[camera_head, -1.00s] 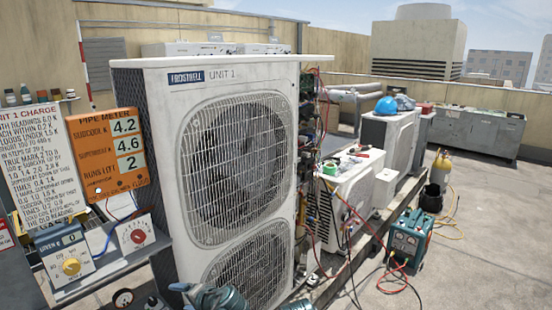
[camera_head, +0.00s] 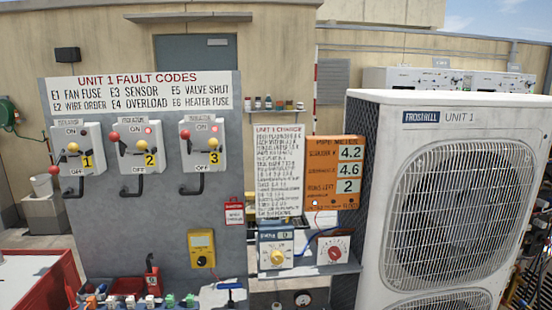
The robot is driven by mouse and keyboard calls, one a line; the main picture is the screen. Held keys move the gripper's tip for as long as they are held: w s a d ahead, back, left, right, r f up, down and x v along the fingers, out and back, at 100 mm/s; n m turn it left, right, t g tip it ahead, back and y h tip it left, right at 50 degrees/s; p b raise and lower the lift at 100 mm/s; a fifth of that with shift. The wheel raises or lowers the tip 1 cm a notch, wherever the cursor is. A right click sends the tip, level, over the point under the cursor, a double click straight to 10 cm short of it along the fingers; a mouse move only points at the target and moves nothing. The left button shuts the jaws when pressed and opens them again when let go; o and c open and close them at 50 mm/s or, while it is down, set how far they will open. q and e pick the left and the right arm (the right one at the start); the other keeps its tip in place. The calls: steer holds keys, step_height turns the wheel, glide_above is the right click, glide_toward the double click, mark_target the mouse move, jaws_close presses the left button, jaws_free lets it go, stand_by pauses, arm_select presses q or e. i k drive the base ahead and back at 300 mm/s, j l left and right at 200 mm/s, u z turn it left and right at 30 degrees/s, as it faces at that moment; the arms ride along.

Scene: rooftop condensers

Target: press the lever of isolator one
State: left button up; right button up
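Isolator one (camera_head: 90,136) is a white box with a yellow "1" label at the left of a grey panel (camera_head: 150,215), marked ON above and OFF below. Its lever has a red ball knob (camera_head: 54,170) at the box's lower left, near the OFF mark. A yellow knob (camera_head: 73,147) is on its face. Isolator two (camera_head: 134,160) and isolator three (camera_head: 198,160) stand to its right; their red knobs (camera_head: 113,136) (camera_head: 185,134) sit higher, nearer ON. Neither of my grippers is in view.
A fault code sign (camera_head: 140,92) tops the panel. A yellow meter (camera_head: 202,248) hangs below isolator three. Small parts and a red-handled tool (camera_head: 152,278) lie along the bottom. A red bin (camera_head: 40,275) is at lower left; the Unit 1 condenser (camera_head: 450,200) fills the right.

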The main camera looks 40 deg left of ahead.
mark_target(53, 170)
steer(key=u, duration=2.85)
